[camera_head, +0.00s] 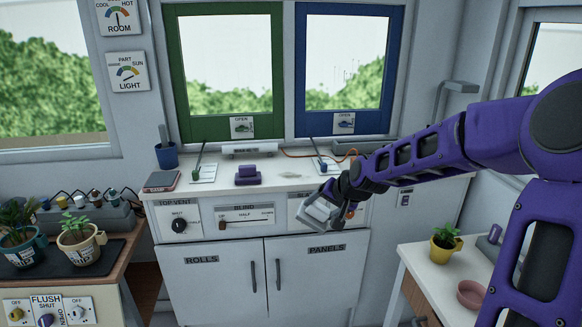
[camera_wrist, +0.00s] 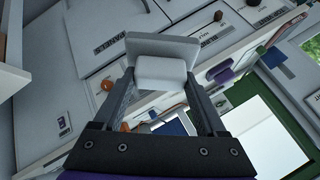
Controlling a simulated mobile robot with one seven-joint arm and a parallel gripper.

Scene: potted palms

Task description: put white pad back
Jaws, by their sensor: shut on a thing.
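The white pad (camera_wrist: 162,62) is a pale block with a wider plate, held between the two fingertips of my gripper (camera_wrist: 160,84). In the head view, the white pad (camera_head: 317,211) and my gripper (camera_head: 338,208) are in front of the counter's front panel, at about the height of its dials. The pad appears tilted there. My gripper is shut on it. Part of the front panel is hidden behind the pad and gripper.
The white counter (camera_head: 275,186) holds a purple block (camera_head: 247,175), a pinkish-grey box (camera_head: 162,181) and a blue cup (camera_head: 167,155). A pale patch (camera_head: 296,178) lies on its top. A side table (camera_head: 420,262) at right bears a yellow potted plant (camera_head: 446,243).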

